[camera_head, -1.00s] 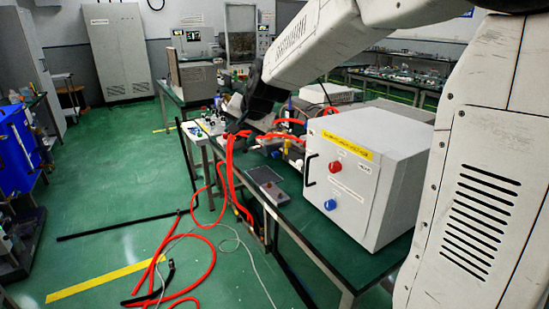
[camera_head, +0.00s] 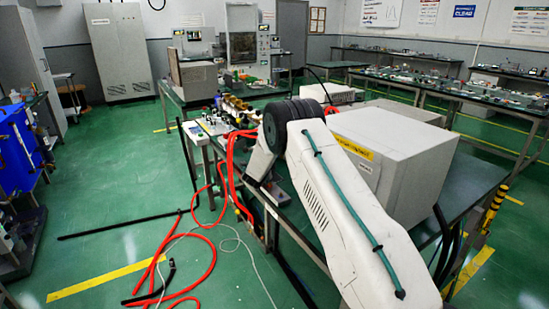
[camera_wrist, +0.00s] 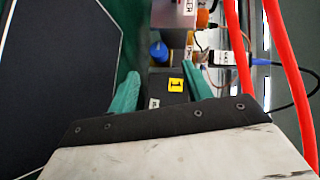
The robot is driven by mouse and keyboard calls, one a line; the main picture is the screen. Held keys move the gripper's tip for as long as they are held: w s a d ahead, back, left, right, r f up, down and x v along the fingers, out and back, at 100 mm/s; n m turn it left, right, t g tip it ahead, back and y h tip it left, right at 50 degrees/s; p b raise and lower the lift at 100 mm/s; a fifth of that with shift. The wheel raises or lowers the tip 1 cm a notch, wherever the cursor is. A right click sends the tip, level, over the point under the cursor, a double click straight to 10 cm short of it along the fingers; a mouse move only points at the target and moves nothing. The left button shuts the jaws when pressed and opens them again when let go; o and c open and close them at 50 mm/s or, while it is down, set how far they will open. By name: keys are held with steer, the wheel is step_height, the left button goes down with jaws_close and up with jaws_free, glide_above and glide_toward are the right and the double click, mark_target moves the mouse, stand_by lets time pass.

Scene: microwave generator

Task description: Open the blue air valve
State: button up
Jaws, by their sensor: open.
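In the wrist view a small blue knob (camera_wrist: 158,52), which looks like the blue air valve, sits beyond my fingertips near the top centre. My gripper (camera_wrist: 161,86) is open, with its two teal fingers apart and nothing held between them. The knob lies roughly in line with the gap, at a distance from the fingers. A yellow label (camera_wrist: 176,85) marked "1" shows on a dark surface between the fingers.
Red hoses (camera_wrist: 240,50) run down the right of the wrist view. A blue-ended connector (camera_wrist: 262,62) with a black cable is close by. In the head view a grey-white box (camera_head: 400,155) stands on the bench behind my arm. Red hose (camera_head: 205,245) lies loose on the floor.

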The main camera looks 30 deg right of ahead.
steer(key=shift+w+d+f, duration=0.2)
steer(key=shift+w+d, duration=0.05)
steer(key=shift+d, duration=0.15)
steer(key=x, duration=0.6)
steer(key=shift+w+d, duration=0.15)
steer(key=shift+w, duration=0.1)
steer(key=c, duration=1)
